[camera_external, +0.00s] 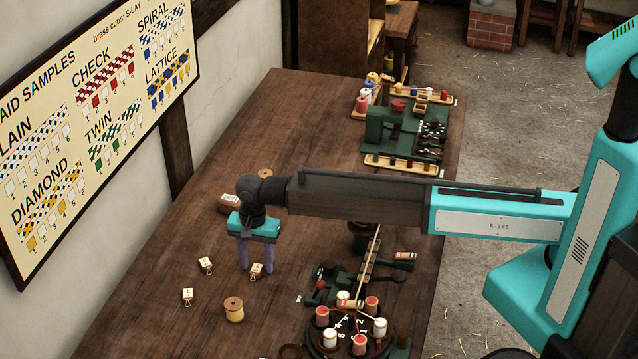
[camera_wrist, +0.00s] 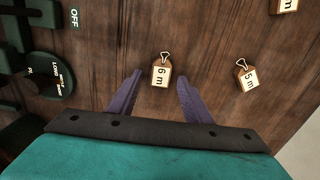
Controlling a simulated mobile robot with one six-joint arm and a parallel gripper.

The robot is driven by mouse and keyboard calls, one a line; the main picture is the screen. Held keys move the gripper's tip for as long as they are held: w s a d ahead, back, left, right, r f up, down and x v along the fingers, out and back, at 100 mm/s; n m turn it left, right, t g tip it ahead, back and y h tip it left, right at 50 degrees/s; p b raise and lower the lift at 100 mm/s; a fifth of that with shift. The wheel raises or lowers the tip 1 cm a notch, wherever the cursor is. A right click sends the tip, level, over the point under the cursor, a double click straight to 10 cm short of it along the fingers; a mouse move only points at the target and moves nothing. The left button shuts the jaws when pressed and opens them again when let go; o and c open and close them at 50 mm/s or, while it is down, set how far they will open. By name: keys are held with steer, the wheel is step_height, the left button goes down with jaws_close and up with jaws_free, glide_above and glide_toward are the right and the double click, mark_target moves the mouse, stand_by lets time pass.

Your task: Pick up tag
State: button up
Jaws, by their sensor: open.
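Several small wooden tags with wire loops and white labels lie on the brown table (camera_external: 330,110). One, labelled 6 m (camera_wrist: 160,75), lies between the fingertips of my gripper (camera_wrist: 161,78) in the wrist view. It also shows below the fingers in the outside view (camera_external: 256,271). A tag labelled 5 m (camera_wrist: 247,78) lies to its right in the wrist view, and a third tag (camera_wrist: 284,6) is cut off at the top right. In the outside view, two tags (camera_external: 206,265) (camera_external: 188,297) lie left of my gripper (camera_external: 256,268). My gripper is open, purple fingers pointing down. I see no contact with a tag.
A wooden spool (camera_external: 233,310) stands in front of the tags. A round stand with several bobbins (camera_external: 350,325) and a green machine (camera_external: 318,288) are to the right. The table left of the tags is clear.

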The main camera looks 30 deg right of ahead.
mark_target(257, 266)
steer(key=shift+c, duration=0.2)
stand_by(0.3)
steer(key=c, duration=1.1)
steer(key=shift+o, duration=0.2)
step_height(257, 266, up, 10)
steer(key=b, duration=0.2)
steer(key=shift+b, duration=0.35)
